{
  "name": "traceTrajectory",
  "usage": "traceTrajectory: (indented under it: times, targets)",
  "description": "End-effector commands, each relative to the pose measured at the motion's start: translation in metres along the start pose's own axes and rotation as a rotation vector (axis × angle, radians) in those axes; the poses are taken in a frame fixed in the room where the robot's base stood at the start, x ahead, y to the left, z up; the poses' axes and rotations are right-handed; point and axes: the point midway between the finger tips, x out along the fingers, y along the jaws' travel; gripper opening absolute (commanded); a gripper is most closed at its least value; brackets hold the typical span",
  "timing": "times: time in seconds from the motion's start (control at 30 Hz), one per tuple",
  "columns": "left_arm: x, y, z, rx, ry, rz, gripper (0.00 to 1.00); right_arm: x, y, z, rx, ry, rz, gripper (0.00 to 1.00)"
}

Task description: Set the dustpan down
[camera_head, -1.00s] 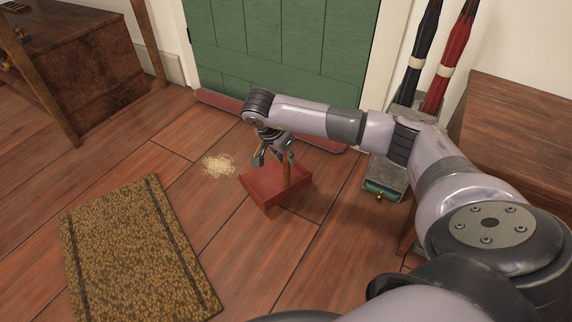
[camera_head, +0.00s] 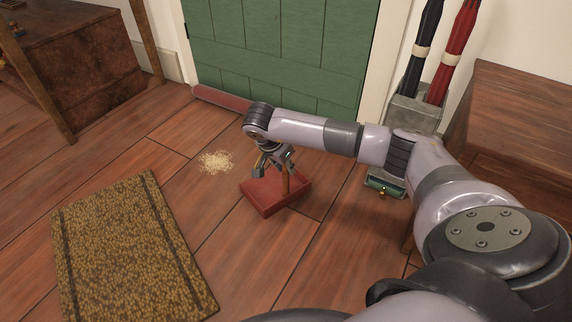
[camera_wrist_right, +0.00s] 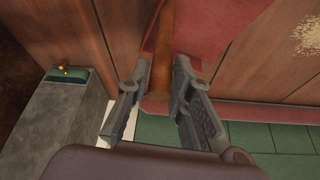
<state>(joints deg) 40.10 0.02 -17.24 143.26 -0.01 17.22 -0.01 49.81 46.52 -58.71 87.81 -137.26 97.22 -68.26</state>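The red dustpan (camera_head: 263,203) is low over the wooden floor, near the middle of the head view. It looks roughly level; I cannot tell whether its base touches the floor. Its brown handle (camera_head: 285,183) rises from it. My right gripper (camera_head: 273,170) is shut on the handle from above. In the right wrist view, the two fingers (camera_wrist_right: 160,85) lie on either side of the handle (camera_wrist_right: 162,50), and the red pan (camera_wrist_right: 215,22) is beyond them. My left gripper is not in view.
A pile of pale crumbs (camera_head: 216,162) lies left of the dustpan. A brown patterned mat (camera_head: 125,250) is at the lower left. A green door (camera_head: 285,50) stands behind. A grey umbrella stand (camera_head: 412,112) is at the right. Bare floor surrounds the pan.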

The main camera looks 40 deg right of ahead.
Motion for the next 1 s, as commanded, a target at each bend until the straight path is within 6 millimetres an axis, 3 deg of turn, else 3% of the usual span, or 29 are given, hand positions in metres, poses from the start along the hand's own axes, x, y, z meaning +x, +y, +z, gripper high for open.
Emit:
traceTrajectory:
  times: [0.23,0.57,0.67,1.0]
  targets:
    - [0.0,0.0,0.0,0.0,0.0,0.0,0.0,0.0,0.0,0.0,0.0,0.0,0.0,0.37]
    - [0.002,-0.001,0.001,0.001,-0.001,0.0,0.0,-0.004,0.0,-0.002,0.001,0.0,0.0,0.37]
    - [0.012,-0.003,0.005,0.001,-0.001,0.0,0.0,-0.017,0.0,-0.003,0.0,0.001,-0.001,0.37]
    - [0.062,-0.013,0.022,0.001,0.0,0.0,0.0,-0.086,-0.001,-0.004,-0.001,0.0,-0.003,0.37]
